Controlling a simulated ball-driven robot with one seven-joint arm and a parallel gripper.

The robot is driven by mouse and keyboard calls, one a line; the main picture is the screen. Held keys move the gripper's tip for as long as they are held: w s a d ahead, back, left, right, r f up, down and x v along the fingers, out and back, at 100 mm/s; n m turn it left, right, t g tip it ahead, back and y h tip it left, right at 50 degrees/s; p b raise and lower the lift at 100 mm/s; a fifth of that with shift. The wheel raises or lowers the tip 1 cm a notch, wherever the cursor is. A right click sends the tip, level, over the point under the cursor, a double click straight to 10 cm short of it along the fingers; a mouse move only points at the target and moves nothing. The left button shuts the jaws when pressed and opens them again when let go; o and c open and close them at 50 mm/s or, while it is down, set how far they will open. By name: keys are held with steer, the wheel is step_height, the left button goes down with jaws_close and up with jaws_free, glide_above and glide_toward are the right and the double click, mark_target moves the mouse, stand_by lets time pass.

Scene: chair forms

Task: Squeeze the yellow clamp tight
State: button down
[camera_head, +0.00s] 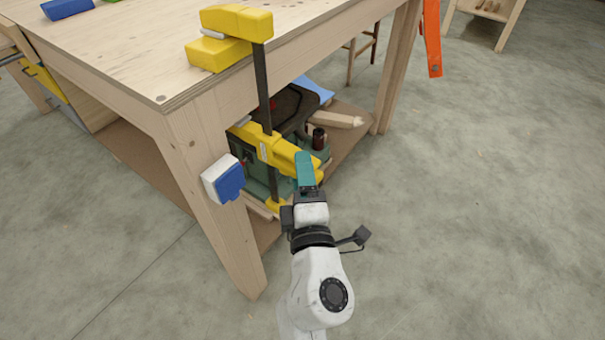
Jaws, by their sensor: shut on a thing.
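The yellow clamp (274,148) hangs at the near corner edge of the wooden workbench (138,52). Its upper yellow jaw lies on the bench top, and a dark upright bar runs down past the edge. The lower yellow body and handle sit on the bar below the top. My gripper (305,170), with teal fingers, is at the right end of the clamp's yellow handle and is shut on it. The far finger and the exact contact are partly hidden.
A blue-and-white box (223,180) is on the bench leg left of the clamp. A green toolbox (315,150) and wood pieces fill the lower shelf behind. An orange strip (432,40) hangs at the upper right. The concrete floor to the right is clear.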

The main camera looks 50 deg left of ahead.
steer(key=shift+s, duration=0.1)
steer(key=shift+s+d+t+b, duration=0.3)
steer(key=shift+d, duration=0.25)
steer(key=c, duration=0.6)
jaws_free()
steer(key=shift+o, duration=0.6)
steer(key=shift+r, duration=0.1)
steer(key=shift+o, duration=0.2)
steer(key=shift+r+p, duration=0.2)
steer(key=shift+p, duration=0.1)
steer(key=shift+r, duration=0.2)
steer(key=shift+w+a+f+b, duration=0.15)
steer(key=shift+w+a+b, duration=0.2)
steer(key=shift+a, duration=0.2)
